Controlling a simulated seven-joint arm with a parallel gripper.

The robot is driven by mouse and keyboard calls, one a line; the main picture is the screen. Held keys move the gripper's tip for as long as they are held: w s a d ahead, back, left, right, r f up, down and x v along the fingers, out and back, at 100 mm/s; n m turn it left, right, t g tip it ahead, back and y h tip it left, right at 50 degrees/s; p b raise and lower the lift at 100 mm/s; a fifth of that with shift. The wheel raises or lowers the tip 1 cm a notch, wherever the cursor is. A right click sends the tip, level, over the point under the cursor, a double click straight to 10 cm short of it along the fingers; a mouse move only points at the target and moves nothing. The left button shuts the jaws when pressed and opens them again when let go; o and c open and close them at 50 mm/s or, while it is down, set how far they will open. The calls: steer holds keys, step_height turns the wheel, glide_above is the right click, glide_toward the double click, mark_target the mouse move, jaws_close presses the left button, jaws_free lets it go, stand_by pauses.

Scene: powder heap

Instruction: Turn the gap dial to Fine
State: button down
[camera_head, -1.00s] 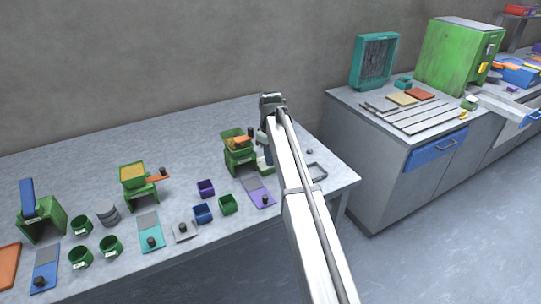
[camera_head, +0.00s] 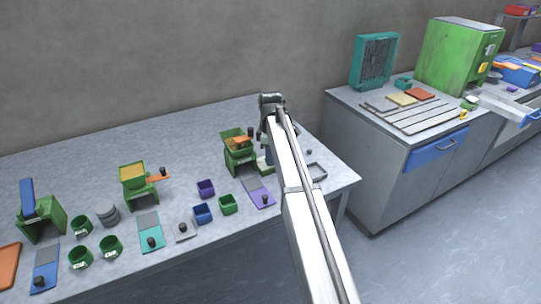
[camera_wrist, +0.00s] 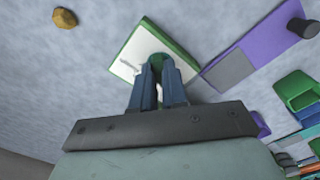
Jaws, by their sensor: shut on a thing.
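A green dial knob (camera_wrist: 157,59) sits on a pale, green-edged plate (camera_wrist: 128,70) in the wrist view. The dial's markings are too small and partly covered to read, so its setting cannot be told. My gripper (camera_wrist: 158,72) has its two blue fingers shut on the knob. In the head view, a green machine (camera_head: 238,158) with an orange piece on top stands on the left table; my arm reaches beside its right side and hides part of it. The dial itself is not clear in the head view.
A purple board (camera_wrist: 245,52) with a black knob lies beside the plate; it also shows in the head view (camera_head: 262,198). Green (camera_head: 228,204) and blue (camera_head: 202,213) cups stand nearby. A small brown lump (camera_wrist: 64,18) lies on the bare table.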

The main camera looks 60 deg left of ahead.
stand_by(0.3)
steer(key=c, duration=1.2)
jaws_free()
steer(key=shift+o, duration=0.2)
steer(key=shift+r, duration=0.15)
step_height(320, 180, up, 14)
steer(key=shift+f, duration=0.25)
